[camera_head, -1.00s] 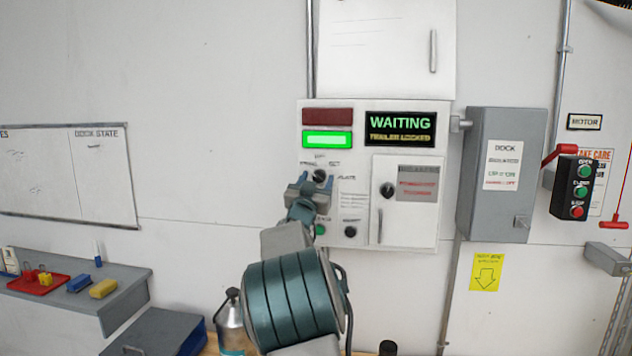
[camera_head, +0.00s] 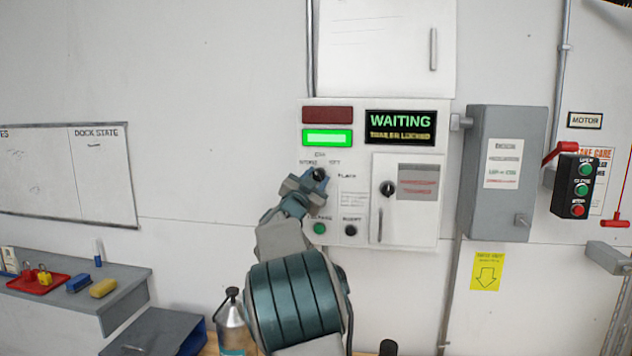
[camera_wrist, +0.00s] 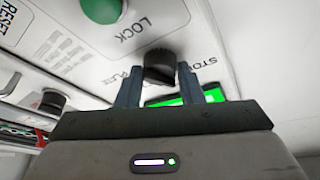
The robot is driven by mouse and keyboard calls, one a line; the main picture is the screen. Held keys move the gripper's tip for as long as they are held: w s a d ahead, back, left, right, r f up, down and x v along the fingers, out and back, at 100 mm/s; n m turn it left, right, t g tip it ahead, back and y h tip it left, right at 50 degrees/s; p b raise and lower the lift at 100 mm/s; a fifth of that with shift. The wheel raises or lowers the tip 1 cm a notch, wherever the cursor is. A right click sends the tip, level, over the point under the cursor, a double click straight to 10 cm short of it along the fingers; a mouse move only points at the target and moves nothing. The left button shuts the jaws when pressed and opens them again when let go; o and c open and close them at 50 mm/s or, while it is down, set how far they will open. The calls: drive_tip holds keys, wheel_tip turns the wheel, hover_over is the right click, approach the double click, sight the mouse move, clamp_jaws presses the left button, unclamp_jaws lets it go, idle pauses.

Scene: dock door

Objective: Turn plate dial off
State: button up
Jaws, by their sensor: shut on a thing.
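The plate dial (camera_head: 319,173) is a small black knob on the white control panel (camera_head: 300,220), below the lit green lamp, with small labels around it. My gripper (camera_head: 316,182) reaches it from below, tilted over, and partly covers it. In the wrist view the black dial (camera_wrist: 158,66) sits between the two fingertips of my gripper (camera_wrist: 160,80), which are shut on it. The dial's pointer mark is too small or hidden to read. The panel's display (camera_head: 400,127) reads WAITING, with a smaller yellow line below.
A green button (camera_head: 320,229) and a black knob (camera_head: 351,231) sit just below my gripper. A small panel door with a black knob (camera_head: 388,188) is to the right. A grey box (camera_head: 500,215) stands further right. A shelf (camera_head: 125,285) with small items is at lower left.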

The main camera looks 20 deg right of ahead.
drive_tip(key=m+g+p, duration=0.1)
drive_tip(key=m, duration=0.2)
drive_tip(key=m+g, duration=0.1)
drive_tip(key=m, duration=0.2)
drive_tip(key=shift+w+r+g+p, duration=0.1)
drive_tip(key=shift+r+g+p, duration=0.1)
drive_tip(key=shift+g+p, duration=0.15)
drive_tip(key=shift+a+m, duration=0.1)
drive_tip(key=shift+m, duration=0.3)
drive_tip(key=o, duration=1)
drive_tip(key=shift+c, duration=0.2)
drive_tip(key=b+v, duration=0.4)
drive_tip(key=v, duration=1)
drive_tip(key=shift+b, duration=0.3)
drive_tip(key=shift+r, duration=0.1)
